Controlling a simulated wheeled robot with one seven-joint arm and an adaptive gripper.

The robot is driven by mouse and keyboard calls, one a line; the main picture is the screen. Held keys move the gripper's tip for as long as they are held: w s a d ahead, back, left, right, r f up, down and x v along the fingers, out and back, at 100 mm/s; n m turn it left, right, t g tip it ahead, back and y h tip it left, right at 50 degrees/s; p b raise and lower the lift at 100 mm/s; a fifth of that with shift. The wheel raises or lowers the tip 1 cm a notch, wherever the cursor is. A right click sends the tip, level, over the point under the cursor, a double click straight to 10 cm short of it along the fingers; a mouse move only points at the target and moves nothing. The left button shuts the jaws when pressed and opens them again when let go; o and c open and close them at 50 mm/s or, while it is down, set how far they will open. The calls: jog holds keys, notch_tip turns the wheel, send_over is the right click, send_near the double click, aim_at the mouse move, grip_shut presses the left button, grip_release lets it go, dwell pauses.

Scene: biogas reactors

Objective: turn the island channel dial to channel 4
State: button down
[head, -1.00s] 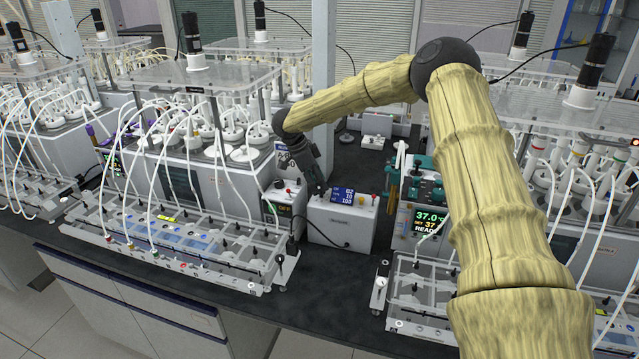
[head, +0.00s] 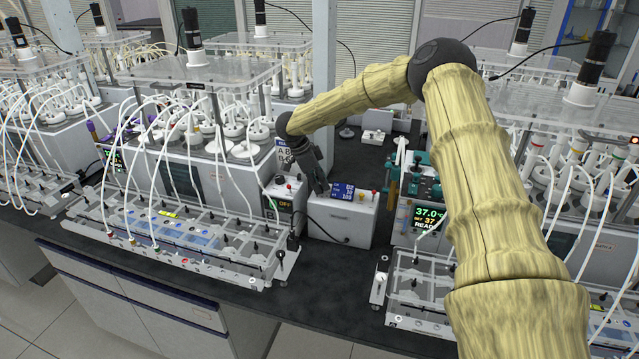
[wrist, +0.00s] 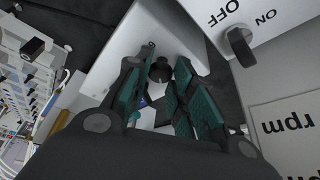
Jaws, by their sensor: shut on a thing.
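In the wrist view a small dark round knob (wrist: 160,70) stands on a pale face, between the two teal-padded fingers of my gripper (wrist: 162,78). My gripper is shut on this knob. Its pointer and any channel marks are hidden or too small to read. In the head view my gripper (head: 320,186) reaches down at the top left of a white box (head: 340,222) with a blue display (head: 346,191). The display's figures are too small to read surely. The knob is hidden behind my gripper there.
A small box with an OFF readout (head: 285,204) stands just left of the white box. The wrist view shows an OFF/ON switch (wrist: 240,45) and a panel marked rpm (wrist: 283,127). A unit reading 37.0 (head: 427,213) stands at right. The dark bench front (head: 330,275) is clear.

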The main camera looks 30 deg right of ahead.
jog(key=shift+w+d+m+g+b, duration=0.1)
jog(key=shift+m+g+b, duration=0.3)
jog(key=shift+m, duration=1)
jog(key=c, duration=1.2)
grip_release()
notch_tip(320, 180, up, 10)
